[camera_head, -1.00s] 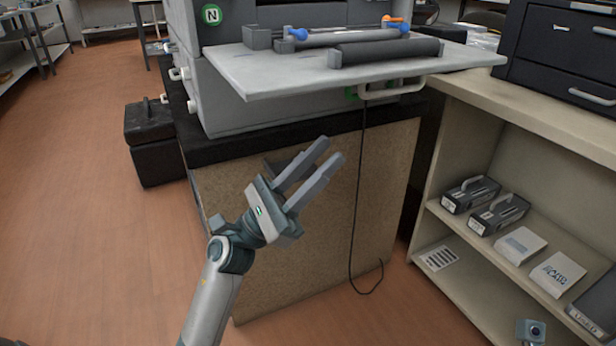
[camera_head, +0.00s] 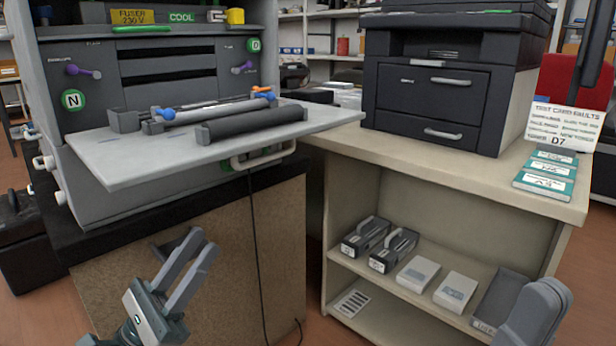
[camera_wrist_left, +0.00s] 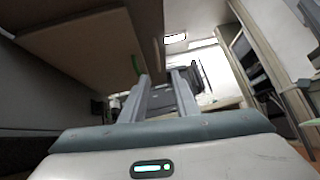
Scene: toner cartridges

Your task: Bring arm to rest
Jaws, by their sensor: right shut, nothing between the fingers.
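My left gripper (camera_head: 203,253) is in the lower left of the head view, in front of the brown side panel below the grey shelf. Its two grey fingers point up and to the right, with a gap between them and nothing held. The left wrist view shows the same fingers (camera_wrist_left: 163,82) apart and empty. My right gripper (camera_head: 545,300) shows only in part at the lower right edge, in front of the low shelf unit. Its grey fingers are together and hold nothing; the rest of that arm is out of view.
A grey fold-out shelf (camera_head: 105,165) with dark rollers (camera_head: 250,122) juts out above my left gripper. A black cable (camera_head: 254,230) hangs beneath it. A beige shelf unit (camera_head: 480,190) carries a black printer (camera_head: 440,90) and, lower down, cartridges (camera_head: 393,250) and white boxes (camera_head: 418,273).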

